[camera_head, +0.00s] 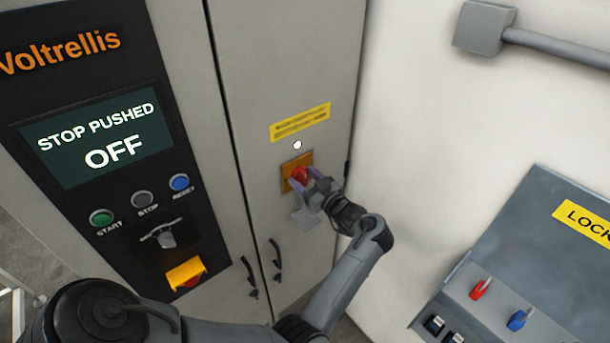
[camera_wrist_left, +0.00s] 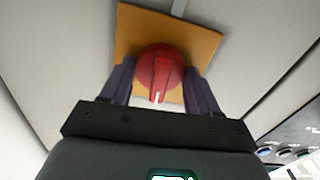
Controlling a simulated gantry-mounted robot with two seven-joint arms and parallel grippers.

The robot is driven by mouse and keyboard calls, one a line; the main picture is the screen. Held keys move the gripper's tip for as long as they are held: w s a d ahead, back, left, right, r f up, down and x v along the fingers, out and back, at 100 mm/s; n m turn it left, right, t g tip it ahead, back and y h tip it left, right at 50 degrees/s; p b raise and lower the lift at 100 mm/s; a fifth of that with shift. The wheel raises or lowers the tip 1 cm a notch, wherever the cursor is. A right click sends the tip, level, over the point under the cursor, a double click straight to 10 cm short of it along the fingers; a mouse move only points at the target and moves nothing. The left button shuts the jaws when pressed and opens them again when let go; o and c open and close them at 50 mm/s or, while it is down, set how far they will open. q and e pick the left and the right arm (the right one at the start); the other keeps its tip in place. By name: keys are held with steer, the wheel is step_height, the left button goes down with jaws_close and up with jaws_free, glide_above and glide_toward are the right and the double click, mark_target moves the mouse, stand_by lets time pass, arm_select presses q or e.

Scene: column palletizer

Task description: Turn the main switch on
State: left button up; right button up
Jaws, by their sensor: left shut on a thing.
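The main switch is a round red rotary knob (camera_head: 300,174) on an orange-yellow plate (camera_head: 287,186) on the grey cabinet door. My left gripper (camera_head: 311,181) is at the knob. The left wrist view shows the red knob (camera_wrist_left: 158,66) between the two purple fingers of my left gripper (camera_wrist_left: 158,76), which is shut on it. The white mark on the knob points down in that view. The orange plate (camera_wrist_left: 135,25) shows around the knob. The panel display (camera_head: 98,138) reads "STOP PUSHED OFF". My right gripper is out of view.
A white lamp (camera_head: 297,145) and a yellow label (camera_head: 300,123) are above the switch. Start (camera_head: 101,217), stop (camera_head: 143,200) and reset (camera_head: 180,183) buttons are on the left panel, above a yellow-framed part (camera_head: 186,273). A grey lock box (camera_head: 535,240) is at right.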

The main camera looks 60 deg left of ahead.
arm_select(q)
steer(key=shift+f+m, duration=0.1)
steer(key=shift+m, duration=0.4)
steer(key=o, duration=1.1)
steer(key=shift+c, duration=0.2)
steer(key=w+d+b, duration=0.1)
steer(key=d+b, duration=0.1)
steer(key=d, duration=0.5)
steer(key=shift+d, duration=0.25)
